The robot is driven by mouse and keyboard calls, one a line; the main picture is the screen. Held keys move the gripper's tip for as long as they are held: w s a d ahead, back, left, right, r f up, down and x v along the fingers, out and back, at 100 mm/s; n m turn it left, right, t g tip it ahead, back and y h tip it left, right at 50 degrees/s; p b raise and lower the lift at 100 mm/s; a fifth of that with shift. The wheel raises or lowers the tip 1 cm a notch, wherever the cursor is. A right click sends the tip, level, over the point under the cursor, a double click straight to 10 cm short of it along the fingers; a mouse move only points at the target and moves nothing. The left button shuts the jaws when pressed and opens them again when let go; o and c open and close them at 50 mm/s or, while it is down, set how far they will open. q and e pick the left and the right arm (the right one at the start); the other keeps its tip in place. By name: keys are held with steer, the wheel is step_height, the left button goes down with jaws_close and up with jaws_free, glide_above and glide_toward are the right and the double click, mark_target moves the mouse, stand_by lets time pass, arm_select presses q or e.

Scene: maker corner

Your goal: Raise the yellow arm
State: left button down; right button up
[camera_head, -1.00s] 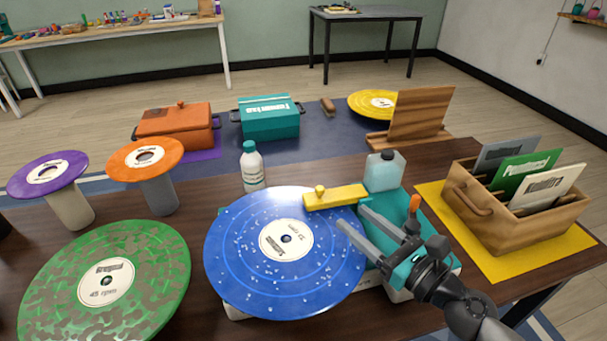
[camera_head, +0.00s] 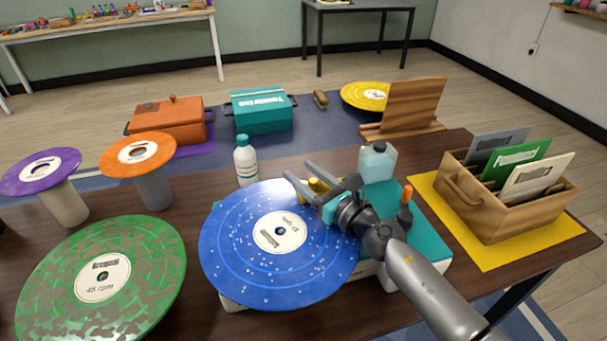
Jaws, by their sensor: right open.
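The yellow arm (camera_head: 319,187) lies over the blue speckled record (camera_head: 247,250) on the teal turntable (camera_head: 420,228). Only a small part of it shows; my right gripper and wrist hide the rest. My right gripper (camera_head: 298,187) is open, with its fingers pointing left around the visible yellow part. I cannot tell whether the fingers touch it. An orange lever (camera_head: 406,193) stands at the turntable's right side. My left gripper is not in view.
A white bottle (camera_head: 246,160) and a pale blue container (camera_head: 376,162) stand behind the turntable. A green record (camera_head: 100,283) lies at left. A wooden crate of sleeves (camera_head: 470,210) stands right on a yellow mat.

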steer(key=shift+w+a, duration=0.1)
jaws_close()
stand_by(0.5)
stand_by(1.0)
